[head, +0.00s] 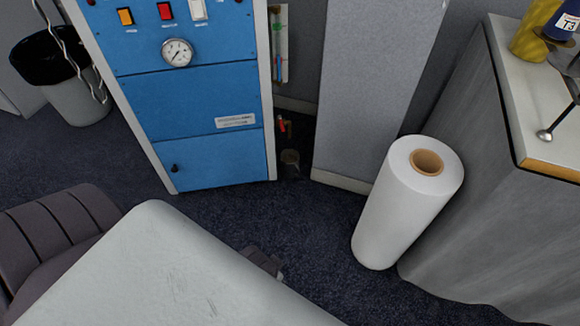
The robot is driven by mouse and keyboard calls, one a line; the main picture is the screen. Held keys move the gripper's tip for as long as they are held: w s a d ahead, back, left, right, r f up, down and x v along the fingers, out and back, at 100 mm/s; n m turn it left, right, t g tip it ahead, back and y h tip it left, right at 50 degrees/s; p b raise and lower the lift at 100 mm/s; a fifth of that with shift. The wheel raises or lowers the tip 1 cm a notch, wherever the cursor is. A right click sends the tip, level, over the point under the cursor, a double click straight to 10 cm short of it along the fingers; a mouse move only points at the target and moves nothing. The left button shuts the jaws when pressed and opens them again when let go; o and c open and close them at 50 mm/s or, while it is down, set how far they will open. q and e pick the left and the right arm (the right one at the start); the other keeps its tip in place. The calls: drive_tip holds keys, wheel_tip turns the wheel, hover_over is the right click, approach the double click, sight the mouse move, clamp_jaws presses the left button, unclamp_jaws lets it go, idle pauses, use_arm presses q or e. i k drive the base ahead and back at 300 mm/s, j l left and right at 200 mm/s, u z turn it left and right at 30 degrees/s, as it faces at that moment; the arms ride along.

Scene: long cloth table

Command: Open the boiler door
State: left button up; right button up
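The boiler (190,95) is a blue cabinet with pale side edges, standing on the floor at the upper left of the head view. Its lowest blue panel (215,162) looks like the door and appears closed, flush with the front. A small black knob (175,168) sits near that panel's left edge. A round gauge (177,53) and orange, red and white switches are higher on the front. Neither of my grippers is in view.
A white roll (400,210) stands right of centre, beside a cloth-covered table (465,150). A bin (80,100) is at the left.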

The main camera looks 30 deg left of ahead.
sight(224, 158)
drive_tip(key=u, duration=1.75)
